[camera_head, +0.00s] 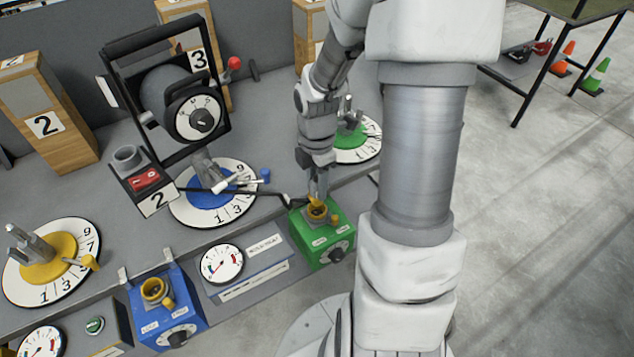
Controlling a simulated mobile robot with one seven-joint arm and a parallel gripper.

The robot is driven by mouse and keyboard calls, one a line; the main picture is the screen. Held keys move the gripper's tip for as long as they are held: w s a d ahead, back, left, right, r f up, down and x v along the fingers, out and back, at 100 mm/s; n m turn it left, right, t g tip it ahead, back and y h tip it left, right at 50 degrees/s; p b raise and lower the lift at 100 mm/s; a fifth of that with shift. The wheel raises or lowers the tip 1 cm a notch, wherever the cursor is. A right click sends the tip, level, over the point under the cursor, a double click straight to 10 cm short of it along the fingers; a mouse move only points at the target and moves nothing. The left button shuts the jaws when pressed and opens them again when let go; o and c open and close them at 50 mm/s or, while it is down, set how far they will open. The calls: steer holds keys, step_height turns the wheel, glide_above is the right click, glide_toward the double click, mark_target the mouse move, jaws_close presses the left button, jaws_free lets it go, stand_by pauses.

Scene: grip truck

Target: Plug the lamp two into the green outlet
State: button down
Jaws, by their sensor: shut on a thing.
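My gripper (318,199) points down right over this socket and is shut on the cord's plug. The plug is mostly hidden by the fingers and the socket rim. I cannot tell how deep it sits in the socket.
A blue outlet (168,312) with a yellow socket stands at the front left. A gauge panel (245,267) lies between the two outlets. Numbered dials with levers and wooden blocks stand on the bench. Open floor is at the right.

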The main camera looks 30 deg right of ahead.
steer(key=shift+f, duration=0.2)
steer(key=shift+f, duration=0.3)
steer(key=shift+f, duration=0.3)
stand_by(1.0)
steer(key=shift+f+b, duration=1.05)
steer(key=shift+f, duration=0.6)
stand_by(0.5)
steer(key=shift+c, duration=0.4)
jaws_free()
steer(key=shift+r, duration=0.1)
steer(key=shift+r+p, duration=2.45)
steer(key=shift+p, duration=0.1)
